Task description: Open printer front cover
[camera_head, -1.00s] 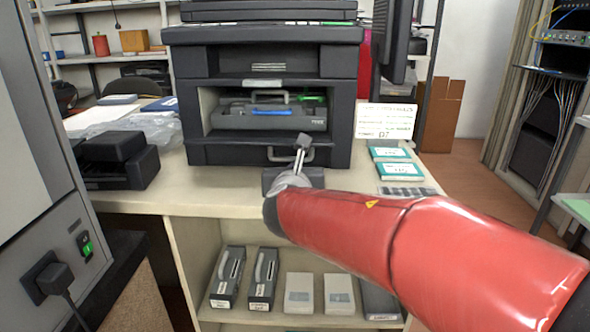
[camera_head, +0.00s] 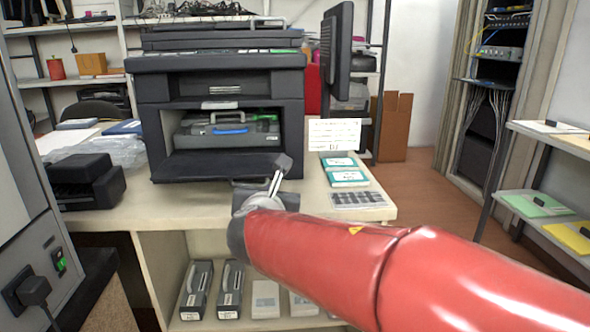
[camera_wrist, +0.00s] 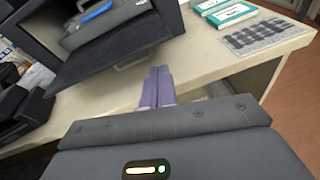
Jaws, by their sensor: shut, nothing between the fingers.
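The dark printer (camera_head: 293,130) stands on the bench, its front bay exposed with a grey toner cartridge (camera_head: 200,135) with a blue tab inside. The front cover (camera_head: 215,166) looks folded down, a dark panel below the bay. In the wrist view the cover (camera_wrist: 120,55) juts out toward me, with a grey handle (camera_wrist: 138,60) at its edge. My gripper (camera_head: 283,164) is in front of the cover's lower right. In the wrist view my gripper's (camera_wrist: 159,70) two pale fingers are together and empty, just beside the handle and seemingly apart from it.
A black device (camera_head: 85,182) is at left. A monitor (camera_head: 337,60) stands behind. Several cartridges and boxes are on the shelf below.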

